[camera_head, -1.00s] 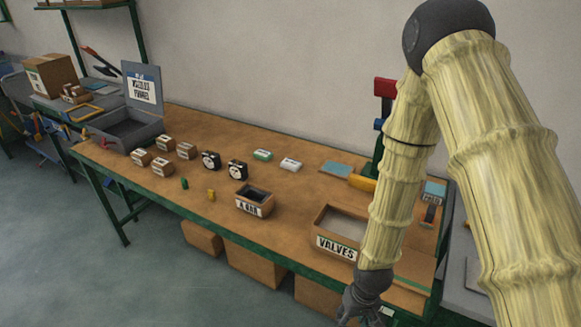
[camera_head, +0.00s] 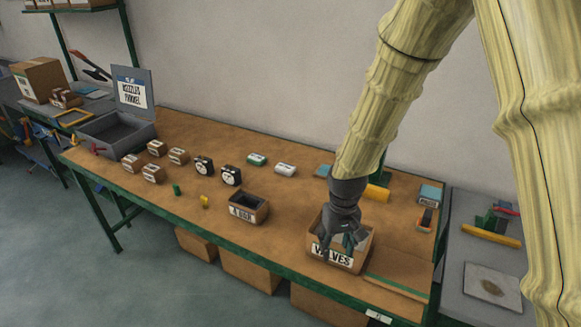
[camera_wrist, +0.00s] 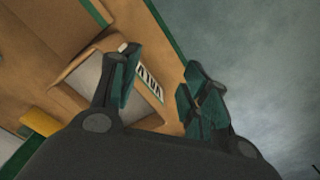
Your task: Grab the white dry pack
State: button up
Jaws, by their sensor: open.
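The white dry pack (camera_head: 285,169) lies flat on the table towards the back, just right of a green-and-white pack (camera_head: 257,159). My gripper (camera_head: 340,250) is over the VALVES box (camera_head: 362,258), to the right of and nearer than the white pack, and well apart from it. In the wrist view my gripper (camera_wrist: 160,85) has its two dark green fingers spread with nothing between them. The VALVES box (camera_wrist: 105,75) shows beside and behind the left finger there. I do not make out the white pack in the wrist view.
Two black gauges (camera_head: 230,176), several brown-and-white blocks (camera_head: 153,172) and a small open box (camera_head: 249,207) stand left of my gripper. A yellow cylinder (camera_head: 377,193) lies behind it. An open grey case (camera_head: 115,132) is at the far left. Bare tabletop lies around the white pack.

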aim_at(283, 168)
jog(key=u, duration=0.05)
jog(key=i, duration=1.4)
